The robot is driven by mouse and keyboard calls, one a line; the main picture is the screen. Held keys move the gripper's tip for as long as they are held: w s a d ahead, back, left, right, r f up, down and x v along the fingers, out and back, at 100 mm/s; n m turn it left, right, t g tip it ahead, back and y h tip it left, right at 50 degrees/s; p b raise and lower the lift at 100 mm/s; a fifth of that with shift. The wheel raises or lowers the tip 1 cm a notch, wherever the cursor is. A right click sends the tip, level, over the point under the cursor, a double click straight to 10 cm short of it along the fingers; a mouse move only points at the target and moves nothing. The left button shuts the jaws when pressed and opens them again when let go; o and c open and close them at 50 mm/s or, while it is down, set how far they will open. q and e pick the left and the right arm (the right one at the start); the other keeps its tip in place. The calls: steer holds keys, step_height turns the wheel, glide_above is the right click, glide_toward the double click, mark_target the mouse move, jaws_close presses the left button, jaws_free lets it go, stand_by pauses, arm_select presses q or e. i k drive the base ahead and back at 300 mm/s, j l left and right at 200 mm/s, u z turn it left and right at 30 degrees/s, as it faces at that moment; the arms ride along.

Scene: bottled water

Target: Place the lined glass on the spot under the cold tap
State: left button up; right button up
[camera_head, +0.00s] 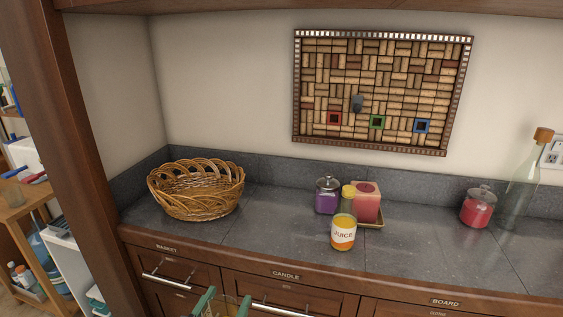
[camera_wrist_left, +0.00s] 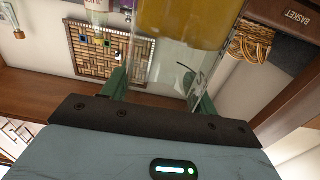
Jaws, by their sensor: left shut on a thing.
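My left gripper (camera_head: 225,302) shows at the bottom edge of the head view, in front of the drawers. Its green fingers are shut on a clear glass (camera_wrist_left: 190,22) with amber contents, large in the left wrist view. A dark leaf-like mark shows near its clear part; I cannot tell whether it bears lines. My right gripper is not in view.
A wicker basket (camera_head: 196,190) is at left. A red jar (camera_head: 478,207) and a tall bottle (camera_head: 520,188) are at right. Counter is bare between basket and juice.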

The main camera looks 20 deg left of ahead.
mark_target(62, 221)
steer(key=j, duration=0.75)
steer(key=j+u, duration=0.15)
steer(key=j, duration=0.65)
steer(key=i+j, duration=0.15)
steer(key=j, duration=0.6)
steer(key=j+u, duration=0.1)
steer(key=j, duration=0.65)
steer(key=i+j, duration=0.15)
steer(key=j, duration=0.2)
steer(key=i+j, duration=0.1)
steer(key=j, duration=0.25)
steer(key=i+j, duration=0.15)
steer(key=j, duration=0.2)
steer(key=i+j, duration=0.15)
steer(key=i, duration=0.3)
steer(key=j+u, duration=0.05)
